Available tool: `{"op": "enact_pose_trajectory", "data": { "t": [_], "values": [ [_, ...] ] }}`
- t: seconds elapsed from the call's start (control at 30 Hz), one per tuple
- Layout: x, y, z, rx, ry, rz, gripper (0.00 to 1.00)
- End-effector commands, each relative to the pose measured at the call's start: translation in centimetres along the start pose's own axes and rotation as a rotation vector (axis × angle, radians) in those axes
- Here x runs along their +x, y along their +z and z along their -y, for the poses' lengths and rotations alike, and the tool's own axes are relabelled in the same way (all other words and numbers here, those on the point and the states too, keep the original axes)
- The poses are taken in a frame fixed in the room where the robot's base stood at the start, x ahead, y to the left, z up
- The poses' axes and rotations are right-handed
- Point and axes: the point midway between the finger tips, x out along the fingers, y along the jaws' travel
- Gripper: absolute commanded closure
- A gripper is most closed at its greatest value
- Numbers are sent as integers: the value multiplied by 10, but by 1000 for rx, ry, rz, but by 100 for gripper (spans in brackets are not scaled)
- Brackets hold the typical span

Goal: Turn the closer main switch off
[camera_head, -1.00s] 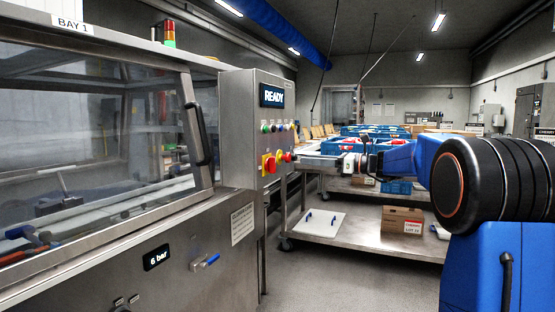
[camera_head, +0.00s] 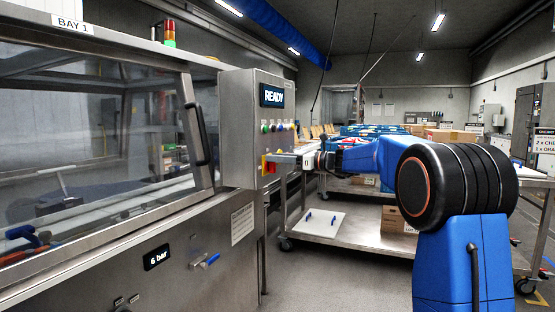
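The red and yellow main switch (camera_head: 267,167) sits low on the side face of the grey control box (camera_head: 238,130) of BAY 1. Only its left part shows; my gripper covers the rest, so its handle position cannot be read. My gripper (camera_head: 276,158) reaches in from the right, its tip at or just in front of the switch. Contact cannot be told from this angle. Its fingers are small and seen side-on, so their opening is unclear.
A blue-handled valve (camera_head: 206,261) and a "6 bar" display (camera_head: 157,257) are on the machine's lower front. A steel trolley (camera_head: 345,237) with a white board (camera_head: 322,220) stands behind my arm. The floor between machine and trolley is clear.

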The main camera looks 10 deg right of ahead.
Motion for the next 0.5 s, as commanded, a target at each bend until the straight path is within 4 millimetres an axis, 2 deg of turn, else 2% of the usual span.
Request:
{"op": "enact_pose_trajectory", "data": {
  "t": [0.17, 0.2, 0.33, 0.5],
  "values": [
    [0, 0, 0, 0, 0, 0, 66],
    [0, 0, 0, 0, 0, 0, 68],
    [0, 0, 0, 0, 0, 0, 98],
    [0, -1, 0, 1, 1, -2, 99]
  ]
}}
